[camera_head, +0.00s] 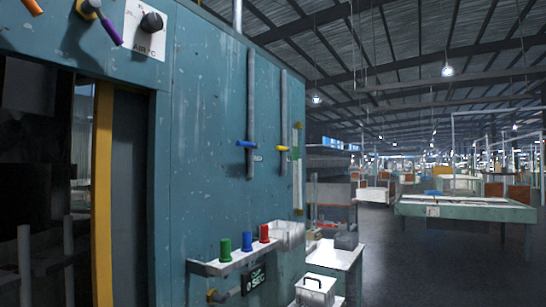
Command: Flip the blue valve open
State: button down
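The blue valve (246,144) sits partway down a vertical grey pipe on the teal machine panel (205,110), near the middle of the view. Its blue handle lies roughly level, across the pipe. A yellow valve (282,148) sits on a second, similar pipe to its right, its handle also roughly level. My gripper is not in view, so its place relative to the blue valve does not show.
A shelf (215,267) with green, blue and red knobs juts out below the valves. A black dial (152,21) is at upper left, beside a dark opening with a yellow post (103,190). Open floor (400,265) lies at right, before a worktable (465,210).

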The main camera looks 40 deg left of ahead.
aim_at(254, 145)
jog(key=u, duration=0.65)
jog(key=i, duration=1.5)
jog(key=u, duration=0.9)
